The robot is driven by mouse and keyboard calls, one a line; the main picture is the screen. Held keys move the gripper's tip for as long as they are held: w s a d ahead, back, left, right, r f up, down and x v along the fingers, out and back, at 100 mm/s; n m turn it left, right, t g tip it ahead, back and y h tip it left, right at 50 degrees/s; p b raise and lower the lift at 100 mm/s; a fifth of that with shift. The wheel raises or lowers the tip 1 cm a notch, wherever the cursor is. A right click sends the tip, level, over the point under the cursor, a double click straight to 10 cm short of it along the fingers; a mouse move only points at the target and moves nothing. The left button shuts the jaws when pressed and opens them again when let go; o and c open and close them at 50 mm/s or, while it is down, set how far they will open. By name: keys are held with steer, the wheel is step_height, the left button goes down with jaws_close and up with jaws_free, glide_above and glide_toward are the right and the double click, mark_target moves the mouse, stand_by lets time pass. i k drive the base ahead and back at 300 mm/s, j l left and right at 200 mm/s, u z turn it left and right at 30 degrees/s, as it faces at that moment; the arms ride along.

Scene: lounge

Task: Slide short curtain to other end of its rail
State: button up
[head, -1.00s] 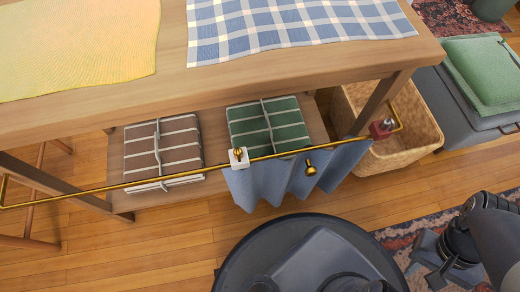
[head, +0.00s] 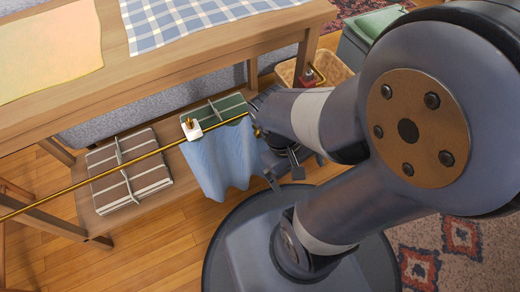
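The short blue curtain (head: 218,162) hangs in folds from a thin brass rail (head: 95,180) along the front of the wooden table. A white block with a brass knob (head: 191,128) sits on the rail at the curtain's left edge. My gripper (head: 272,165) is at the right part of the curtain, and my arm hides that part. A bit of brass shows beside the gripper. I cannot tell whether its fingers touch or hold anything. The rail to the left of the white block is bare.
On the low shelf lie a brown striped bundle (head: 128,170) and, behind the curtain, a green striped bundle (head: 214,108). A wicker basket (head: 330,68) stands to the right. The table (head: 150,75) overhangs the shelf. A patterned rug (head: 440,255) lies at lower right.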

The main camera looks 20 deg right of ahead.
mark_target(226, 157)
steer(key=u, duration=0.15)
steer(key=k+j, duration=0.8)
steer(key=k, duration=0.25)
